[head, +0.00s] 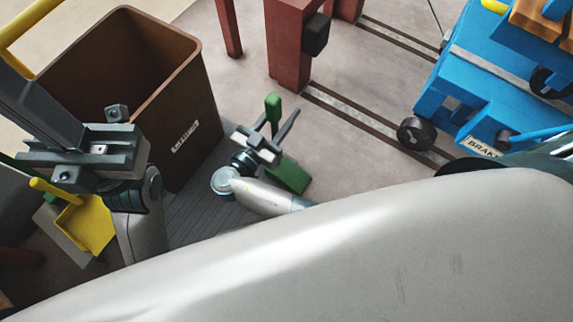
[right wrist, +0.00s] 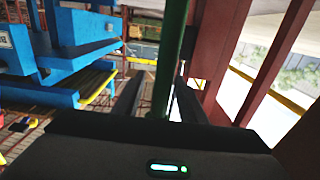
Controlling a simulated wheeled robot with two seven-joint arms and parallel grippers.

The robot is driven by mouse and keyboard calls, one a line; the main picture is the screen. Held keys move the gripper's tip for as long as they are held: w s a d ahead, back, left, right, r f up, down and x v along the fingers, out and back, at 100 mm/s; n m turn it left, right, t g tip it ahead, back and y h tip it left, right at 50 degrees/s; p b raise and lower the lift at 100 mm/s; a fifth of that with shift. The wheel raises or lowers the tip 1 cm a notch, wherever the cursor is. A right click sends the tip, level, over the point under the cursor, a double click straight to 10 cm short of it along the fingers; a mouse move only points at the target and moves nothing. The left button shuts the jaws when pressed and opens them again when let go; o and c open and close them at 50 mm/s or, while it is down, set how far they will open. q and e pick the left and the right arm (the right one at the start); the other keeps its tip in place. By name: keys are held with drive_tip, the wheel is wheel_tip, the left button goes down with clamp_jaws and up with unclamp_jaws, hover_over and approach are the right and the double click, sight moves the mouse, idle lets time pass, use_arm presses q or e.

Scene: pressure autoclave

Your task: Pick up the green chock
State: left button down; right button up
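The green chock (head: 290,174) sits on the floor right of the brown bin, a wedge with an upright green handle (head: 273,103). My right gripper (head: 272,134) is at the handle. In the right wrist view the green handle (right wrist: 170,62) rises between the two dark fingers (right wrist: 158,95). A gap shows on the left side of the handle, so the gripper looks open around it. The handle's lower end is hidden by the gripper body. My left gripper (head: 42,105) is in front of the bin, far from this chock; its finger spacing is unclear.
The brown bin (head: 185,95) stands behind my left gripper. A yellow chock-like piece (head: 88,228) lies at the lower left. A blue cart (head: 440,100) with wheels stands on the right near floor rails (head: 375,128). Red posts (head: 288,50) rise behind the green chock.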

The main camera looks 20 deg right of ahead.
clamp_jaws()
drive_tip(key=shift+r, duration=0.1)
idle(1.4)
